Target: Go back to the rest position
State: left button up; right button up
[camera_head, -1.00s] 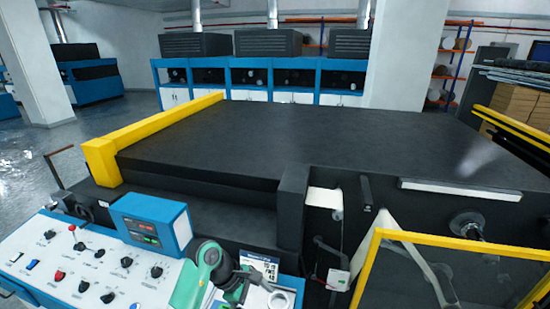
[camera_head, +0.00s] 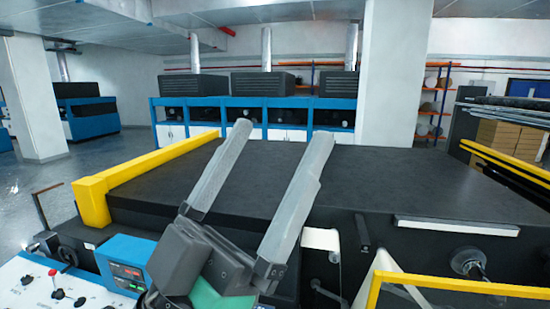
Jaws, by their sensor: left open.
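My left gripper (camera_head: 281,163) is in the lower middle of the head view, close to the camera. Its two long grey fingers point up and stand wide apart, with nothing between them. Behind it lies the large machine's flat black top (camera_head: 390,175). The gripper hides part of that top and part of the machine's front. My right gripper is not in view.
A control panel (camera_head: 30,285) with knobs and a blue display box (camera_head: 125,262) sit at the lower left. A yellow bar (camera_head: 150,172) edges the machine top. A yellow-framed guard (camera_head: 455,286) is at the lower right. Blue cabinets (camera_head: 175,115) stand behind.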

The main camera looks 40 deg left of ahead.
pick_arm(q)
notch_tip(320, 180, up, 14)
jog(key=h+p, duration=0.1)
jog(key=p, duration=1.3)
jog(key=shift+d+f+m+h, duration=0.25)
jog(key=shift+d+m+h, duration=0.05)
jog(key=shift+d, duration=0.15)
jog(key=shift+w, duration=0.1)
